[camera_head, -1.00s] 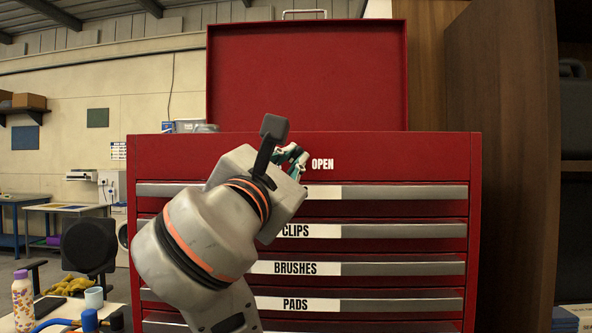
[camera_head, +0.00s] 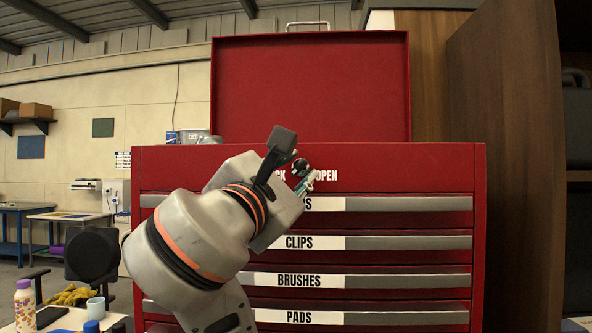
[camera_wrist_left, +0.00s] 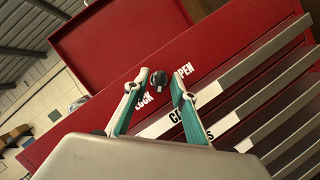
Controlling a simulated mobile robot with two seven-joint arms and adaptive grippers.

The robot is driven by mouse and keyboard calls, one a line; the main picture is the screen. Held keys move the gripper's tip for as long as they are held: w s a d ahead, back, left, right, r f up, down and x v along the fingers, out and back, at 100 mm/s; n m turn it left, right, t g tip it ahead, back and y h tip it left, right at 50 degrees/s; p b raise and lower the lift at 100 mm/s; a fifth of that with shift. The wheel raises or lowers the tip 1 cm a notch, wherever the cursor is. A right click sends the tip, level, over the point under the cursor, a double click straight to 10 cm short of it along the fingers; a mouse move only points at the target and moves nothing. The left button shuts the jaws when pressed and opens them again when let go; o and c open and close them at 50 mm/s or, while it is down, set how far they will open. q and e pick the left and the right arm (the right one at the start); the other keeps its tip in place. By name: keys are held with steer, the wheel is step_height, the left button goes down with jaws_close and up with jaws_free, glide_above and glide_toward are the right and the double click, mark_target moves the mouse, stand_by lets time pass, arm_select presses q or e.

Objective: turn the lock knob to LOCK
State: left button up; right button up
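The lock knob (camera_head: 299,166) is a small dark knob on the red front panel of the tool chest (camera_head: 400,160), between the LOCK and OPEN labels. LOCK is partly hidden by my left arm in the head view. I cannot tell which label the knob points to. My left gripper (camera_head: 304,181) is close to the knob, its fingers partly hidden by the wrist. In the left wrist view my gripper (camera_wrist_left: 160,79) has its two green fingers apart, and the knob (camera_wrist_left: 160,80) shows in the gap between the tips, without visible contact. My right gripper is out of view.
Below the panel are drawers with grey handles, labelled CLIPS (camera_head: 299,242), BRUSHES (camera_head: 299,281) and PADS. The chest's red lid (camera_head: 310,90) stands open behind. A wooden cabinet (camera_head: 505,170) is close on the right. A bottle (camera_head: 25,303) and a mug (camera_head: 96,307) stand at lower left.

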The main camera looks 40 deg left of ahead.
arm_select(q)
step_height(320, 180, up, 10)
stand_by(0.8)
